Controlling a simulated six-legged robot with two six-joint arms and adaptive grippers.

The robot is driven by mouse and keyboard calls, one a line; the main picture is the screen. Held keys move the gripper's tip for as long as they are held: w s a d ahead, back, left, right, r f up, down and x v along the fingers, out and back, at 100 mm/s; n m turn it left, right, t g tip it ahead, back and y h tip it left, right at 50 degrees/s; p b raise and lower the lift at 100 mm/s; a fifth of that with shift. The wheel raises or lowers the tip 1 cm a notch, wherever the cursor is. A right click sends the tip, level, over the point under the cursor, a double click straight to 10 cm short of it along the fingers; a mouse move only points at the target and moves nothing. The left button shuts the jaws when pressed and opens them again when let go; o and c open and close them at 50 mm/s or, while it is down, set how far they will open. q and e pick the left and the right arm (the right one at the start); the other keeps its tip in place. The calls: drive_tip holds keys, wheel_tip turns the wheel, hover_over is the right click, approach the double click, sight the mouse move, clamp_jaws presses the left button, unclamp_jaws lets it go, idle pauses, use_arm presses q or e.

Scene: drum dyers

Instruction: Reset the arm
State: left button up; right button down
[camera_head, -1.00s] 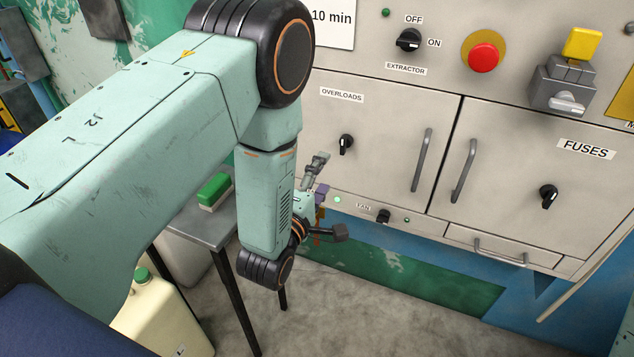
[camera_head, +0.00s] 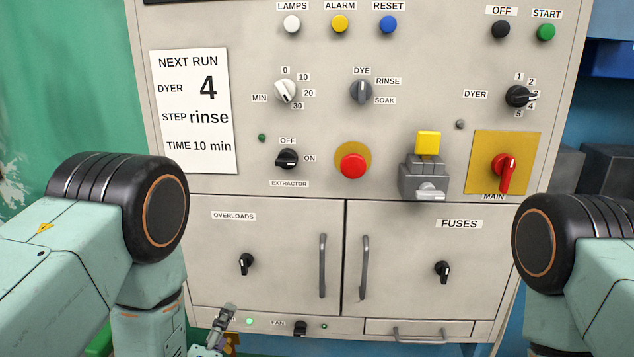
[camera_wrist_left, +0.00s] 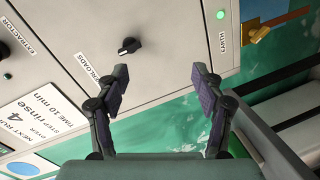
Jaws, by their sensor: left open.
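My left arm (camera_head: 60,255) comes in from the left, bent at its black joint, with the forearm hanging down out of the picture. A finger of my left gripper (camera_head: 223,320) shows at the bottom of the head view, in front of the cabinet's lower left edge. In the left wrist view my left gripper (camera_wrist_left: 161,78) is open, its two dark fingers wide apart with nothing between them. My right arm (camera_head: 590,270) shows only its joint and upper link at the right edge; its gripper is out of view.
A grey control cabinet (camera_head: 300,225) with knobs, buttons and two closed doors stands ahead. A fan knob (camera_head: 300,328) and drawer handle (camera_head: 420,337) lie along its bottom. A brass fitting (camera_wrist_left: 258,30) sits beside a label in the wrist view. A run card (camera_head: 195,110) hangs on the left.

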use_arm(q)
drive_tip(key=s+a+f+m+g+b, duration=0.25)
drive_tip(key=s+f+m+g, duration=0.7)
drive_tip(key=s+f, duration=0.6)
drive_tip(key=s+f+m+g+b, duration=0.2)
drive_tip(key=s+f+g, duration=0.1)
drive_tip(key=s, duration=0.6)
drive_tip(key=s+f+m+g+b, duration=0.2)
drive_tip(key=s+f, duration=0.3)
drive_tip(key=s, duration=0.4)
drive_tip(key=shift+s+a+f+g+y+b, duration=0.2)
drive_tip(key=shift+f+g+y+b, duration=0.15)
drive_tip(key=shift+g+b, duration=0.4)
